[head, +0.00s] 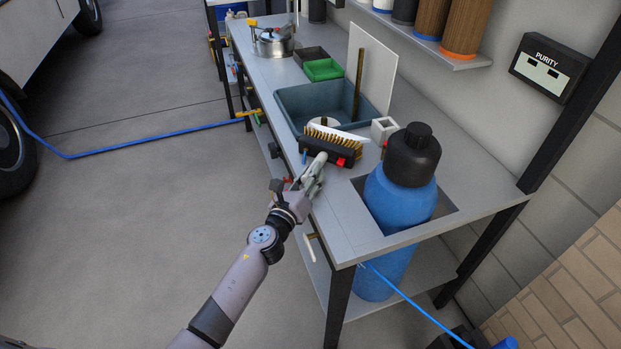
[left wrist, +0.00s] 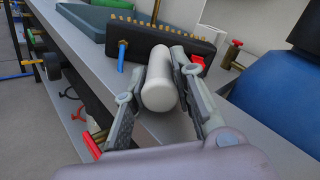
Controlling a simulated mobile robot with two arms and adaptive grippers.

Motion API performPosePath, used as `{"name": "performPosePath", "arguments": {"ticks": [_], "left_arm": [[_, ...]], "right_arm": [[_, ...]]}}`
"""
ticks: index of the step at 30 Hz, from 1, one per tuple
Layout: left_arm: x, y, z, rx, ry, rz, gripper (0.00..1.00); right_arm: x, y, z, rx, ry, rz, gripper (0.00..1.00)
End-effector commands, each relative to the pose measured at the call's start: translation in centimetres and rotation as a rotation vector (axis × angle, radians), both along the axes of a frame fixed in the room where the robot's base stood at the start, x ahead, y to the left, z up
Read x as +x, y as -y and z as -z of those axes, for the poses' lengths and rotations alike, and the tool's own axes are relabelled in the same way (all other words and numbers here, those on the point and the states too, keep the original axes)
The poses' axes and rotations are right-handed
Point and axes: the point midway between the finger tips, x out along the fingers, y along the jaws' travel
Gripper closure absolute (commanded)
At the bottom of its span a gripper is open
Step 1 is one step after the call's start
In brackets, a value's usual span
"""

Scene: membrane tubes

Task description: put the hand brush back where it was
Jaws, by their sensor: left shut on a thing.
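The hand brush has a black head (head: 328,149) with tan bristles (head: 322,134) facing up, above the bench's front edge by the basin. In the left wrist view the black head (left wrist: 180,42) lies crosswise behind a thick white handle (left wrist: 159,82). My left gripper (head: 316,170) is shut on this white handle; its two fingers (left wrist: 160,92) lie on either side of it. The join between handle and head is hidden. I cannot tell whether the head touches the bench. My right gripper is not in view.
The grey bench (head: 345,218) holds a blue-grey basin (head: 290,108) with a wooden stick (head: 357,85), a small white square holder (head: 383,130) and a green tray (head: 323,69). A large blue bottle (head: 400,200) stands in a cutout at right.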

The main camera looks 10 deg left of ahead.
Motion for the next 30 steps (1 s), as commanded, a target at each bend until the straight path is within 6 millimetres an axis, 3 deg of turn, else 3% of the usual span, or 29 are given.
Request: {"name": "performPosePath", "arguments": {"ticks": [6, 7, 15, 26, 30], "left_arm": [[0.1, 0.0, -0.3, 0.000, 0.007, 0.001, 1.00], [0.0, 0.0, 0.2, 0.000, 0.000, 0.000, 0.76], [0.0, 0.0, 0.1, 0.001, 0.000, 0.000, 0.58], [0.0, 0.0, -0.2, 0.000, 0.000, 0.000, 0.56], [-1.5, -0.3, 0.0, 0.002, -0.002, 0.000, 0.56]], "right_arm": [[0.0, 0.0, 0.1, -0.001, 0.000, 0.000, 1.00], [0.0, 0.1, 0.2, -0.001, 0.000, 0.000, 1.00], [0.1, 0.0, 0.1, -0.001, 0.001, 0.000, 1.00], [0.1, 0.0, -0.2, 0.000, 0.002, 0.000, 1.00], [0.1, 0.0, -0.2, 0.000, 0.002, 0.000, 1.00]]}}
